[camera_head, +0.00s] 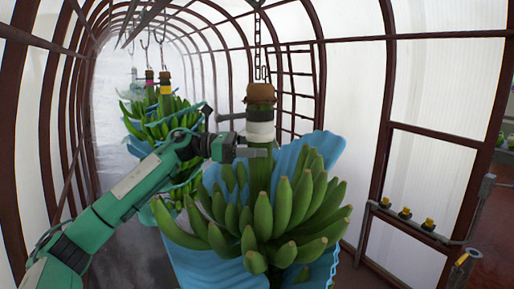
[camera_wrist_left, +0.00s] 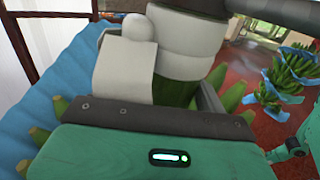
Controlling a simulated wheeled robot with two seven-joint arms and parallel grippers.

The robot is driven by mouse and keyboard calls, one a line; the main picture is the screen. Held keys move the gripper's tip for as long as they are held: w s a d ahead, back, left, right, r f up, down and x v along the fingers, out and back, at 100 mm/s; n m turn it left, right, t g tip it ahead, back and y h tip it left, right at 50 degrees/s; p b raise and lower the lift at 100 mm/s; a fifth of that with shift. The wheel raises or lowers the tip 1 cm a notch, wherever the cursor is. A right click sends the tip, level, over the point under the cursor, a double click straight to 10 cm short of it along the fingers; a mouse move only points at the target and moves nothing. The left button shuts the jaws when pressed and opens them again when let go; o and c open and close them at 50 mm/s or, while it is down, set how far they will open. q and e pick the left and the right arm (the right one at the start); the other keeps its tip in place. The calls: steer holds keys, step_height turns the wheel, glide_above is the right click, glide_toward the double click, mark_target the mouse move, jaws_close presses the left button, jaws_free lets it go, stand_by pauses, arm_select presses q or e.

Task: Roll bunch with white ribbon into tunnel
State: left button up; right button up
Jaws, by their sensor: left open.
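The green banana bunch (camera_head: 265,220) hangs upright from a chain in the front middle of the head view, with blue sheeting (camera_head: 190,262) around it. White ribbon (camera_head: 260,131) wraps its stem below the brown cut end (camera_head: 260,92). My left gripper (camera_head: 252,152) is at the stem just below the ribbon, its fingers open. In the left wrist view the white ribbon (camera_wrist_left: 185,57) and stem stand close in front of the open left gripper (camera_wrist_left: 165,95); contact cannot be told. The tunnel (camera_head: 225,40) has dark red arches and pale walls. My right gripper is not in view.
Further down the tunnel hang bunches with yellow ribbon (camera_head: 165,88) and pink ribbon (camera_head: 149,75). Empty hooks (camera_head: 159,32) hang overhead. A ladder-like frame (camera_head: 300,85) stands behind the stem. In the left wrist view, more bunches (camera_wrist_left: 285,85) in blue sheeting show at right.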

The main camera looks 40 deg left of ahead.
arm_select(q)
steer(key=shift+s+a+f+b, duration=0.2)
steer(key=shift+a+b, duration=0.1)
steer(key=shift+a, duration=0.05)
steer(key=b, duration=0.7)
glide_above(205, 172)
steer(key=d, duration=0.1)
steer(key=shift+w, duration=0.35)
steer(key=shift+s+a+r, duration=0.15)
steer(key=shift+s+a, duration=0.2)
steer(key=shift+a, duration=0.1)
steer(key=shift+r, duration=0.1)
